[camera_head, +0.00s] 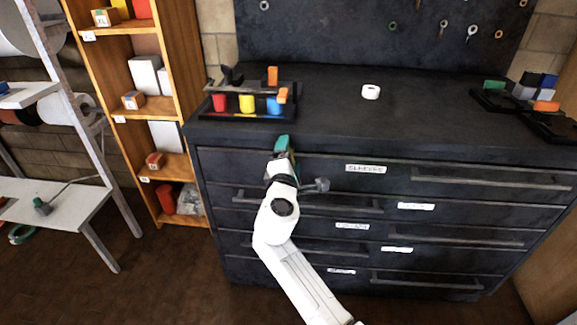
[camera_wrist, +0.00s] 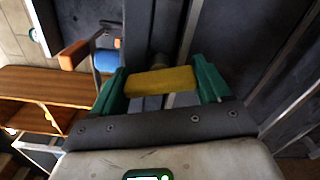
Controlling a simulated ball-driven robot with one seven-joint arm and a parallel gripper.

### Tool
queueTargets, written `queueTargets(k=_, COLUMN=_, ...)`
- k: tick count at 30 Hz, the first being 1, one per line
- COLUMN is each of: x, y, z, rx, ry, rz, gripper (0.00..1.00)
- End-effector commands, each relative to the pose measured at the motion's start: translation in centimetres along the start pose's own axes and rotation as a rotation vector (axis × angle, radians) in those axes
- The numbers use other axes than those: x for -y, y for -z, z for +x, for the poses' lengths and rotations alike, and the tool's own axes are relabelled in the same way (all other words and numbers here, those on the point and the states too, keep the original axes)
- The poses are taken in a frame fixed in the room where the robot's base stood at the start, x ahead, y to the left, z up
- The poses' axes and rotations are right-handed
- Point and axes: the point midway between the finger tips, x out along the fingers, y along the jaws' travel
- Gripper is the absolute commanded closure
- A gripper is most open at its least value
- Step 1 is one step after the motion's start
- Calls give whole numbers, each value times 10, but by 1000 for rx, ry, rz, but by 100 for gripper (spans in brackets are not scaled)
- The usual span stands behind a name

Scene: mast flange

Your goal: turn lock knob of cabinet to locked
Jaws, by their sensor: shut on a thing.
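The dark cabinet (camera_head: 225,172) stands ahead, with labelled drawers and long handles. My gripper (camera_head: 283,143) is at the upper left of its front, just under the top edge. In the wrist view, the green fingers of my gripper (camera_wrist: 160,84) are at both ends of a yellow bar-shaped lock knob (camera_wrist: 162,81). The gripper is shut on this knob, which lies nearly level in that view. A grey round part shows behind the knob. In the head view my gripper and arm hide the knob. I cannot read a locked or unlocked mark.
On the cabinet top are a rack with red, yellow and blue bins (camera_head: 247,104), a white roll (camera_head: 371,92) and dark trays (camera_head: 515,100). A wooden shelf (camera_head: 187,60) stands close on the left, beside a white bench (camera_head: 60,205). The floor between is clear.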

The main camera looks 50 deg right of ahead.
Motion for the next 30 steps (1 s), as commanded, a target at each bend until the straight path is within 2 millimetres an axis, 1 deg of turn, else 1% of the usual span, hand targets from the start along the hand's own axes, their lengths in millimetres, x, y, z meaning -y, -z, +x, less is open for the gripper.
queueTargets(k=1, x=5, y=2, z=0, rx=0, ry=0, rz=40, gripper=54)
queueTargets(k=6, x=4, y=2, z=0, rx=0, ry=1, rz=166, gripper=54)
queueTargets(k=12, x=3, y=0, z=0, rx=1, ry=2, rz=272, gripper=54)
queueTargets(k=18, x=3, y=0, z=0, rx=1, ry=2, rz=328, gripper=54)
queueTargets(k=30, x=2, y=0, z=0, rx=2, ry=4, rz=350, gripper=54)
